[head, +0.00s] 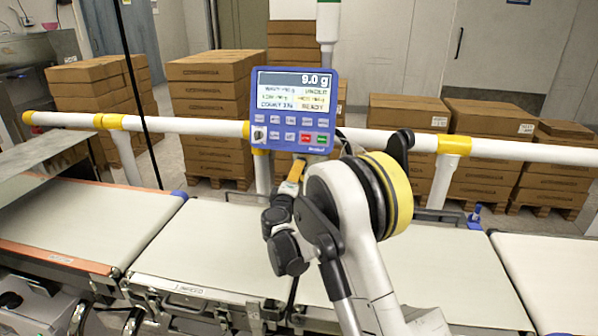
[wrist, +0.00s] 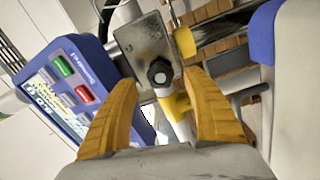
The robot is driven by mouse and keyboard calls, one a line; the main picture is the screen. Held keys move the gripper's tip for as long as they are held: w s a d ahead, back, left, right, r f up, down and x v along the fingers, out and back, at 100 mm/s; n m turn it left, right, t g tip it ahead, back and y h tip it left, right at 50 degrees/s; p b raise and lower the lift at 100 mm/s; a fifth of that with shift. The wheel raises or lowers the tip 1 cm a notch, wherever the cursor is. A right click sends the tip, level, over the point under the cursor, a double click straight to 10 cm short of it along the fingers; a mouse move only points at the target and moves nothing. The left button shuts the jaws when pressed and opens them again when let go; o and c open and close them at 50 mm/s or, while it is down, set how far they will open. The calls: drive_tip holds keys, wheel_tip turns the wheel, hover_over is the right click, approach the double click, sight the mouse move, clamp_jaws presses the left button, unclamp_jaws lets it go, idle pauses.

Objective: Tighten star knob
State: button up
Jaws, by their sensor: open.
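In the wrist view a dark round knob (wrist: 160,72) with a pale bolt head at its centre sits on a worn grey metal bracket; its star lobes cannot be made out clearly. My gripper (wrist: 160,84) has its two orange fingers apart, one on each side below the knob, with a visible gap and nothing held. In the head view my gripper (head: 297,170) is just below the blue display unit (head: 293,110), which also shows at the left of the wrist view (wrist: 72,95). The knob is hidden in the head view.
A white horizontal rail (head: 380,141) with yellow collars runs behind my gripper. The white weigh belt (head: 220,240) lies below, with a left belt (head: 80,215) and a right belt (head: 555,270) beside it. Stacked cartons (head: 210,100) stand behind the rail. The display reads 9.0 g.

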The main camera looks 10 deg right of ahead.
drive_tip(key=v, duration=0.7)
drive_tip(key=shift+s, duration=0.4)
drive_tip(key=shift+a, duration=0.1)
